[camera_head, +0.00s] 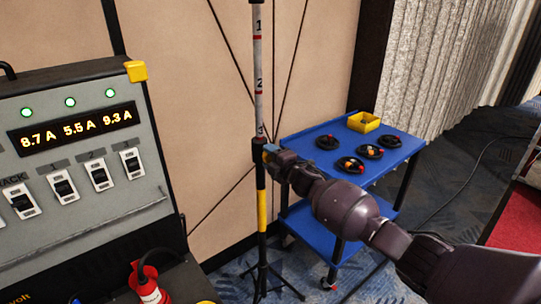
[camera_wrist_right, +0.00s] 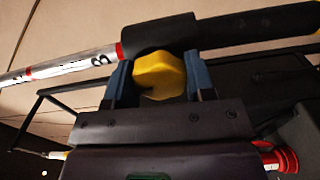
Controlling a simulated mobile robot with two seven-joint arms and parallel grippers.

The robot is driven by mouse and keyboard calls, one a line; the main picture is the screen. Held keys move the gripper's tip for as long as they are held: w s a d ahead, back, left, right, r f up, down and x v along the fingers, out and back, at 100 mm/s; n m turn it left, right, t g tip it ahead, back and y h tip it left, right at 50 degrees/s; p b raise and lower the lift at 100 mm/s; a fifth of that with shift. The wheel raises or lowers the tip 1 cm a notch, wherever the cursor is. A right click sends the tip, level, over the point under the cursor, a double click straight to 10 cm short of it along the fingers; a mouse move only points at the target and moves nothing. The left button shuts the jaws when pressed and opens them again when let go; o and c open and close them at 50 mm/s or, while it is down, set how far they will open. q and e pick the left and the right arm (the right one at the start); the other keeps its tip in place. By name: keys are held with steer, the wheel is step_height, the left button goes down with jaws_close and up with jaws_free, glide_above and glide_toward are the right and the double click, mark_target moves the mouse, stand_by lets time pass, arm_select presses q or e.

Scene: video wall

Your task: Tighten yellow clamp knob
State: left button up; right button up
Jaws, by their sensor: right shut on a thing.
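The yellow clamp knob (camera_wrist_right: 160,75) sits between the two blue fingers of my right gripper (camera_wrist_right: 160,82) in the right wrist view. The gripper is shut on it, with a finger on each side. The knob is at the black clamp collar (camera_wrist_right: 165,30) on the pole. In the head view my right gripper (camera_head: 270,153) reaches the pole from the right, and the gripper hides most of the knob. The pole (camera_head: 259,80) stands upright, with white numbered marks above the collar and a yellow band below. My left gripper is not in view.
A grey power box (camera_head: 80,150) with lit readouts and switches stands at the left. A blue cart (camera_head: 310,127) with coiled cables and a yellow bin (camera_head: 363,122) stands right of the pole. The pole's tripod base (camera_head: 262,275) is on the carpet. A red connector (camera_head: 146,280) is at lower left.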

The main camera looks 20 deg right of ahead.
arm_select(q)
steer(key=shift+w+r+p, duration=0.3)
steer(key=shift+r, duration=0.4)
arm_select(e)
steer(key=shift+m, duration=1.1)
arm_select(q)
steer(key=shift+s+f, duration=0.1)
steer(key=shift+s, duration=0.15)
arm_select(e)
steer(key=o, duration=0.9)
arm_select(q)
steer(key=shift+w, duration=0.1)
arm_select(e)
steer(key=shift+s, duration=0.1)
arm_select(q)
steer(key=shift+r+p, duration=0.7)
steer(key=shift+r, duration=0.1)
arm_select(e)
steer(key=shift+v, duration=5.35)
